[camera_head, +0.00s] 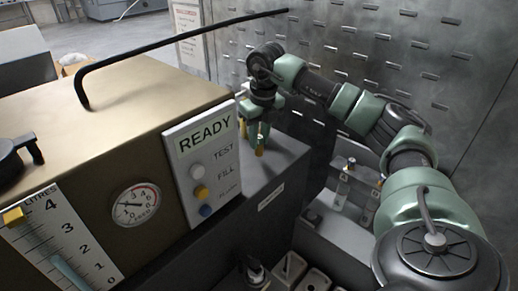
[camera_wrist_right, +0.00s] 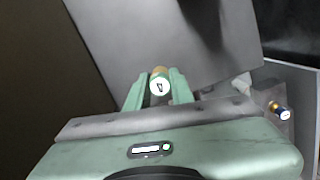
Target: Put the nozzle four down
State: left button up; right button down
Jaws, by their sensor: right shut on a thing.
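Nozzle four (camera_head: 260,150), a small brass-coloured cylinder, is held low between the fingers of my right gripper (camera_head: 262,132). In the right wrist view, nozzle four (camera_wrist_right: 160,84) shows its round white end with a 4, between the two green fingertips of the right gripper (camera_wrist_right: 159,92). The right gripper is shut on it, just above or at the grey ledge (camera_head: 285,170) to the right of the READY panel. I cannot tell whether the nozzle touches the ledge. My left gripper is not in view.
The washer's brass housing (camera_head: 140,110), with a black pipe (camera_head: 180,38) and READY panel (camera_head: 205,165), stands left of the gripper. A slotted metal wall (camera_head: 400,60) rises behind. A lower shelf (camera_head: 335,235) holds small bottle-like items (camera_head: 343,190). Another nozzle (camera_wrist_right: 281,112) shows in the wrist view.

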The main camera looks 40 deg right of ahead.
aim_at(259, 150)
notch_tip(259, 150, down, 4)
jog(key=shift+f+p, duration=0.25)
jog(key=shift+p, duration=0.2)
jog(key=c, duration=1.6)
grip_release()
jog(key=shift+f, duration=0.15)
jog(key=shift+c, duration=0.2)
jog(key=o, duration=0.4)
notch_tip(259, 150, up, 12)
jog(key=s+b, duration=0.1)
jog(key=b, duration=0.1)
jog(key=shift+s+b, duration=0.2)
jog(key=shift+b, duration=0.2)
